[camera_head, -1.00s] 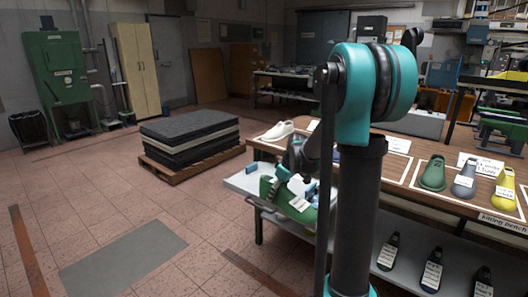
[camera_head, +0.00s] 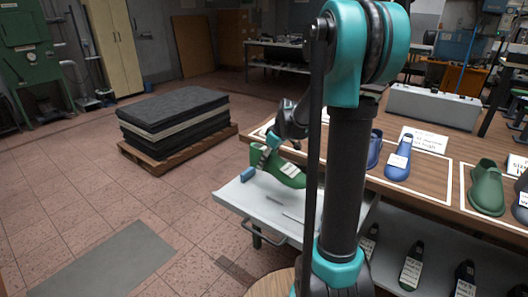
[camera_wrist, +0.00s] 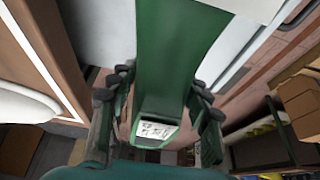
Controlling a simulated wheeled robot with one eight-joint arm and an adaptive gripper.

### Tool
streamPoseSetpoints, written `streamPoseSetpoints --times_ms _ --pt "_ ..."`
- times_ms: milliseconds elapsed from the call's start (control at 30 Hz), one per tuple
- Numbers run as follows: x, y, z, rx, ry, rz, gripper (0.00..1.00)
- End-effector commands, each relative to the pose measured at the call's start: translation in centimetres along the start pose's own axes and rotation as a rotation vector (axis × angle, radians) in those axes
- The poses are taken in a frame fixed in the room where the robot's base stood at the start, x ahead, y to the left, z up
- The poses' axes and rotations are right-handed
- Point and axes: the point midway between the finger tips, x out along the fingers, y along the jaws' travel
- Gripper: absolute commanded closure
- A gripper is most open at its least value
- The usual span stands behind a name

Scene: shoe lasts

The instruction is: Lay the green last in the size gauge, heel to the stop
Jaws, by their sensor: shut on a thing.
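The green last (camera_head: 283,170), with a white label, is held in my gripper (camera_head: 268,155) over the pale grey tray-like surface at the left end of the bench. In the wrist view, the green last (camera_wrist: 168,70) runs up between the two dark fingers of my gripper (camera_wrist: 158,112), its labelled end nearest the camera. A small blue block (camera_head: 248,174) stands at the left of the pale surface (camera_head: 262,208); I cannot tell whether it is the gauge's stop. My arm hides part of this area. I cannot tell whether the last touches the surface.
The wooden bench (camera_head: 440,170) carries blue lasts (camera_head: 397,167), another green last (camera_head: 486,188) and a grey case (camera_head: 432,106). Dark labelled lasts (camera_head: 411,272) stand on the shelf below. A pallet of dark sheets (camera_head: 175,122) stands left; the floor between is clear.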

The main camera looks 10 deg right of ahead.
Motion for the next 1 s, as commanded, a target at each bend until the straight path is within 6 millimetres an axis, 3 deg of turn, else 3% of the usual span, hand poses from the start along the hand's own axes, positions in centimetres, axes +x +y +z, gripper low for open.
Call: streamPoseSetpoints --times_ms 1000 --pt "4.8 0.0 1.9 -0.009 -0.001 0.0 1.0"
